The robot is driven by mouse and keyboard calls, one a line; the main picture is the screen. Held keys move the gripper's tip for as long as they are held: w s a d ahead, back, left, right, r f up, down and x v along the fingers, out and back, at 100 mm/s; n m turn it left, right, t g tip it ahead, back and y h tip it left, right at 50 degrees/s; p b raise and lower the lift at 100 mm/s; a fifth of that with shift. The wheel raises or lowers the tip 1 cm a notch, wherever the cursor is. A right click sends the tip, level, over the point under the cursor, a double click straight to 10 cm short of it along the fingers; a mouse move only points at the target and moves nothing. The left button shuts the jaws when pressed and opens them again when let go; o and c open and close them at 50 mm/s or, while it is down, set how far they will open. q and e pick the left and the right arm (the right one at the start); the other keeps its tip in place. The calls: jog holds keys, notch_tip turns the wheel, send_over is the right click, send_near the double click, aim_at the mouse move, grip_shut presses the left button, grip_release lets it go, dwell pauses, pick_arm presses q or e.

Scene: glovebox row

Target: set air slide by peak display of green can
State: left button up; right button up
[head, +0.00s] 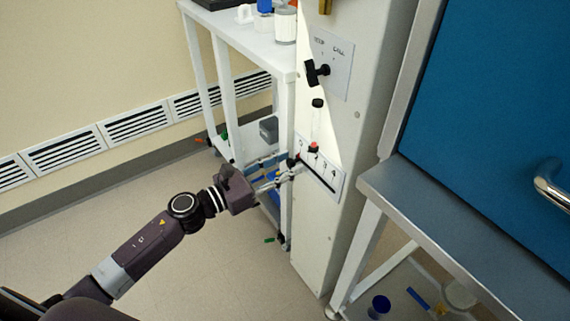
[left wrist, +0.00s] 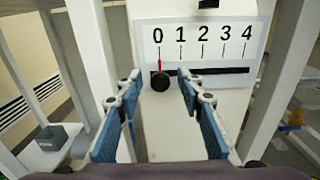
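The air slide panel (left wrist: 250,32) is a white plate marked 0 to 4 above a black slot, on the front of a white cabinet. Its round black knob (left wrist: 160,81) sits at the left end of the slot, under 0, with a red pointer line above it. The panel also shows in the head view (head: 334,181). My left gripper (left wrist: 160,84) is open, with the knob showing between its blue-padded fingertips; I cannot tell whether they reach around it. In the head view the left gripper (head: 294,171) is at the panel's left end. I see no green can or peak readout.
A white shelf rack (head: 240,35) stands left; a grey bench (head: 420,205) with a blue door stands right.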

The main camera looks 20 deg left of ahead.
aim_at(323, 179)
pick_arm(q)
grip_shut()
dwell(0.3)
